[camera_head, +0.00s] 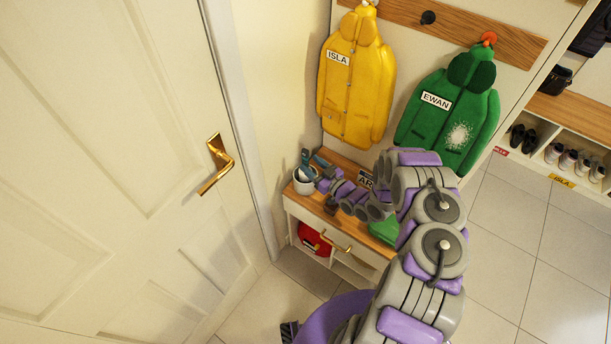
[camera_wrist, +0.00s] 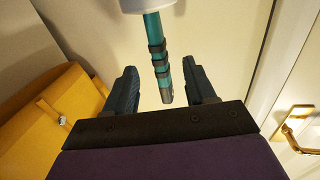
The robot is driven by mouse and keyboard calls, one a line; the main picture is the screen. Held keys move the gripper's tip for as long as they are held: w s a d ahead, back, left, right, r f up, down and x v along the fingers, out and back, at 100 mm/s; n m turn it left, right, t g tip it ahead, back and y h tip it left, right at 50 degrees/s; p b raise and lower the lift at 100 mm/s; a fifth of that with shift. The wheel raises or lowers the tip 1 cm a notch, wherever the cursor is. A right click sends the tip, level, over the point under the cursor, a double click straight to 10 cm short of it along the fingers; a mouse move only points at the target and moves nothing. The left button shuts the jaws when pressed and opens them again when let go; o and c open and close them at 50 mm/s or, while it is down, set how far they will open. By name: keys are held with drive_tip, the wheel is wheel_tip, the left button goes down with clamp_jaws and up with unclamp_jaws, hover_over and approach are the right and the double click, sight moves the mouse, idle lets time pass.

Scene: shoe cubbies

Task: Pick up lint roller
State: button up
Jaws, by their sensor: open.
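The lint roller shows in the wrist view as a teal handle with black bands (camera_wrist: 156,50) and a grey end. A white part (camera_wrist: 147,4) at its upper end is cut off by the frame's top edge; I cannot tell if it is the roller head or a container. My gripper (camera_wrist: 160,74) is open. Its two dark blue fingers stand on either side of the handle's lower part, with a gap visible on each side. In the head view, my gripper (camera_head: 312,164) is low over the left end of the wooden bench, by a white pot (camera_head: 304,187).
The bench (camera_head: 308,199) has cubbies below with a red item (camera_head: 314,238). A yellow coat (camera_head: 356,85) and a green coat (camera_head: 449,117) hang above. A white door (camera_head: 90,170) with a brass handle (camera_head: 216,165) is at left. Tiled floor is clear at right.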

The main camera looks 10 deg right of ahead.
sight(306, 160)
drive_tip(key=shift+b+x, duration=0.3)
drive_tip(key=shift+x, duration=1.55)
drive_tip(key=shift+c, duration=0.5)
clamp_jaws()
